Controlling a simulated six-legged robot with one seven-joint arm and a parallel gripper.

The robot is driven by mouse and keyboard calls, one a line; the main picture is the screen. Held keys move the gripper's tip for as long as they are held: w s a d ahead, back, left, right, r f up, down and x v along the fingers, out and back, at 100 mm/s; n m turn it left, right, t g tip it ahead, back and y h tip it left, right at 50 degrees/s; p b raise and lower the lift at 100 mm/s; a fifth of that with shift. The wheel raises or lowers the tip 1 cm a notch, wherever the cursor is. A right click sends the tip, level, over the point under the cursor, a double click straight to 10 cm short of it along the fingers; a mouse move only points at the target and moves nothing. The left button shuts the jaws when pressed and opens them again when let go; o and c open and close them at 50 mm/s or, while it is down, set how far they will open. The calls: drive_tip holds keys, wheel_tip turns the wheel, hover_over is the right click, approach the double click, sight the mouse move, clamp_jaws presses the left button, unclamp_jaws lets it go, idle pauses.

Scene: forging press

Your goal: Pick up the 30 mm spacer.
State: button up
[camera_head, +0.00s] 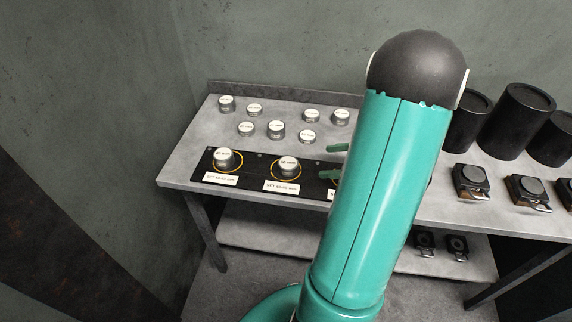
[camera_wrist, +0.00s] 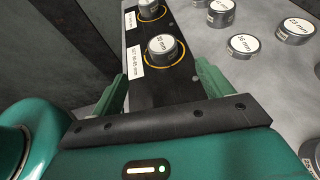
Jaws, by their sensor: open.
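A short grey cylindrical spacer with a white top (camera_wrist: 163,49) stands inside a yellow ring on the black strip; its label looks like 30 mm, though the print is small. It also shows in the head view (camera_head: 288,166). My gripper (camera_wrist: 160,72) is open, its green fingers apart with nothing between them. The spacer lies just beyond the fingertips, roughly in line with the gap. In the head view my gripper (camera_head: 324,161) shows to the right of the spacer, partly hidden behind my arm.
Another ringed spacer (camera_head: 224,158) stands farther left on the black strip (camera_head: 255,164). Several loose spacers (camera_head: 277,129) stand behind on the grey bench (camera_head: 185,165). Black cylinders (camera_head: 517,122) and small clamp-like blocks (camera_head: 528,189) stand on the right. A wall closes off the left.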

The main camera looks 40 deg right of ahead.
approach(289, 162)
drive_tip(key=x, duration=0.5)
drive_tip(key=shift+s+a+f, duration=0.1)
drive_tip(key=shift+s+a, duration=0.05)
drive_tip(key=shift+a, duration=0.1)
drive_tip(key=x, duration=0.5)
drive_tip(key=shift+d, duration=0.15)
drive_tip(key=c, duration=1.3)
drive_tip(key=shift+c, duration=1.3)
